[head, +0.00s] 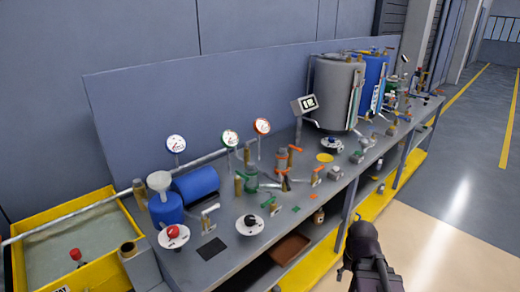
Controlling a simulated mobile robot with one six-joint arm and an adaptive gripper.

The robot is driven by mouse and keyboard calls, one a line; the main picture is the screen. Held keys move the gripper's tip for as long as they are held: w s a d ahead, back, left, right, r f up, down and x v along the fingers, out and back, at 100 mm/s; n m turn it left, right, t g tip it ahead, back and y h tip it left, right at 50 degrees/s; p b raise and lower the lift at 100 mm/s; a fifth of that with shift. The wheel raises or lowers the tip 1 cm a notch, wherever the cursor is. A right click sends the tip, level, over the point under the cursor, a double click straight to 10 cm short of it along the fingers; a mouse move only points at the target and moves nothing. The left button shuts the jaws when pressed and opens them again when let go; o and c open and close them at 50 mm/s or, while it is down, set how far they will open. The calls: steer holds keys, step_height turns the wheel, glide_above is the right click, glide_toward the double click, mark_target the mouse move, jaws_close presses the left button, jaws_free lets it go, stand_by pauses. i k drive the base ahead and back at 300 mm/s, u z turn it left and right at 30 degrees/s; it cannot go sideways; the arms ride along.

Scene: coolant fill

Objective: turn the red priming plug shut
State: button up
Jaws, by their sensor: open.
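A red knob (173,231) sits on a round white plate at the front left of the bench. It looks like the red priming plug, but its turn position is too small to read. A second red-topped part (76,254) stands in the yellow tub at the far left, and I cannot tell what it is. My gripper (364,234) is the dark shape at the lower right, in front of the bench's front edge. It is open, far to the right of the red knob and apart from it. Its fingertips are hard to make out.
The grey bench (225,270) carries a black knob on a white plate (250,221), a blue cylinder (196,185), a white funnel (159,181), gauges (231,139), and several valves. A grey tank (338,92) stands farther back. The floor at right (450,255) is clear.

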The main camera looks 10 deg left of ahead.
mark_target(173, 232)
steer(key=z, duration=1.15)
steer(key=k, duration=0.1)
steer(key=u, duration=2.6)
